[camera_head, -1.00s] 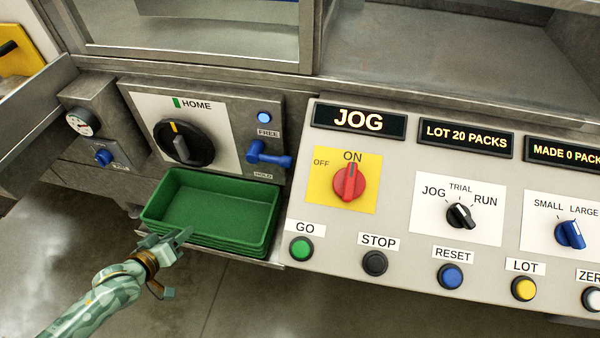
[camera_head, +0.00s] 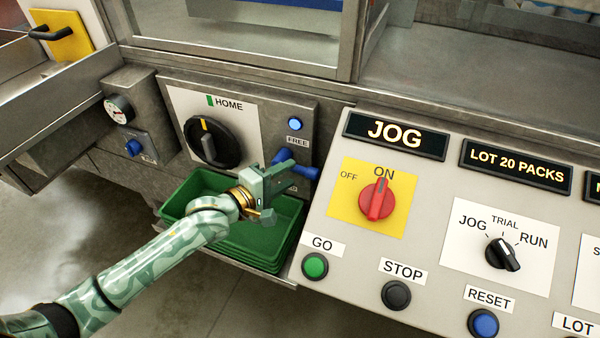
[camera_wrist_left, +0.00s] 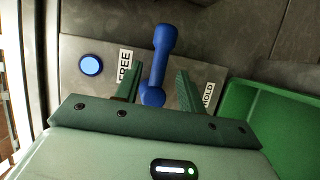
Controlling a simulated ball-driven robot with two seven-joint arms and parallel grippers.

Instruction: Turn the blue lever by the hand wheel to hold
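The blue lever (camera_head: 306,171) is on the grey panel beside the black hand wheel (camera_head: 207,142), between the FREE label (camera_head: 297,141) and the HOLD label, which my gripper mostly hides. Its handle points right in the head view. My left gripper (camera_head: 284,186) is at the lever, partly covering it. In the left wrist view the lever (camera_wrist_left: 160,62) lies between the two open fingers, the FREE label (camera_wrist_left: 125,66) on the left and the HOLD label (camera_wrist_left: 208,95) on the right. Gaps show beside the lever; I see no grip. My right gripper is out of view.
Green trays (camera_head: 262,240) are stacked below the wheel, under my left arm. A sloped control panel (camera_head: 340,225) with a red switch (camera_head: 376,199) and several buttons stands close on the right. A blue light (camera_head: 295,124) is above the FREE label.

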